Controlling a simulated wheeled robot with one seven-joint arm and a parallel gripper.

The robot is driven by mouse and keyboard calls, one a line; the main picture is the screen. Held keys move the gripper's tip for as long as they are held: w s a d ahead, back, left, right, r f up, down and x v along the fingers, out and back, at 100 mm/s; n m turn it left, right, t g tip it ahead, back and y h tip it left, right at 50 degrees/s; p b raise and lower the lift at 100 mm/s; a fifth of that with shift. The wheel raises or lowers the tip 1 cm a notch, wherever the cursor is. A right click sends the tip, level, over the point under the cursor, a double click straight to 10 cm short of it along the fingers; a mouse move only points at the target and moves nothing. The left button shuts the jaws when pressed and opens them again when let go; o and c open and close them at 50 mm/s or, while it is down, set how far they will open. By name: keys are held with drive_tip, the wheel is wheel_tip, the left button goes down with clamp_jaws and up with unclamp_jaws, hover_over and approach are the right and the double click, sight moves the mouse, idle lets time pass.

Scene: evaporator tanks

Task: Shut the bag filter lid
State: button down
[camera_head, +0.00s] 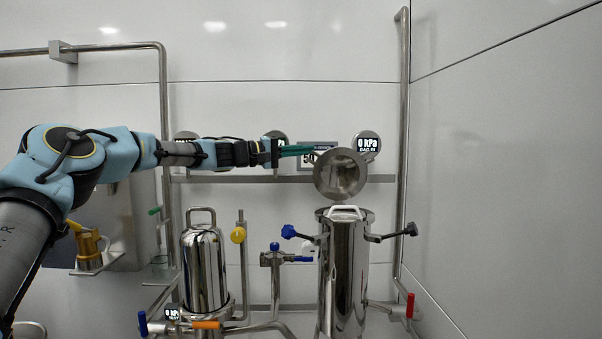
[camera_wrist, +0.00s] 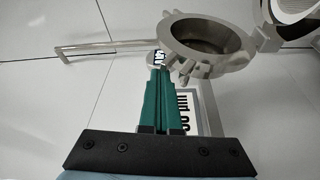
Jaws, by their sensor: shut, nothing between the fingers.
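The bag filter lid (camera_head: 341,175) is a round steel cover, swung up and standing open, its hollow inside facing the head camera. It sits above and behind the open mouth of the upright steel bag filter housing (camera_head: 343,275). A pale loop handle (camera_head: 345,212) shows at that mouth. My gripper (camera_head: 310,149) is shut and empty, its green fingers pointing right beside the lid's upper left edge. In the wrist view the shut fingers (camera_wrist: 158,72) end close to the rim of the lid (camera_wrist: 208,38); I cannot tell whether they touch.
Clamp arms with a blue knob (camera_head: 288,231) and a black knob (camera_head: 411,229) stick out beside the housing. A second steel vessel (camera_head: 204,270) stands left. Round gauges and a display (camera_head: 310,160) line the wall rail behind. A vertical pipe (camera_head: 403,130) stands right.

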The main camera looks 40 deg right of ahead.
drive_tip(key=s+a+f+m+g+h+b, duration=0.1)
drive_tip(key=s+a+f+m+g+b, duration=0.2)
drive_tip(key=b, duration=2.9)
drive_tip(key=s+a+f+m, duration=0.3)
drive_tip(key=s+a+m, duration=0.1)
drive_tip(key=s+m, duration=0.2)
drive_tip(key=shift+a+f+m, duration=0.25)
drive_tip(key=shift+f+m, duration=0.1)
drive_tip(key=shift+m, duration=0.25)
drive_tip(key=shift+s, duration=0.1)
wheel_tip(320, 180, up, 5)
drive_tip(key=p, duration=0.3)
drive_tip(key=w+a+f, duration=0.4)
drive_tip(key=w+a, duration=0.2)
drive_tip(key=a, duration=0.1)
drive_tip(key=shift+a+f, duration=0.15)
drive_tip(key=shift+a, duration=0.05)
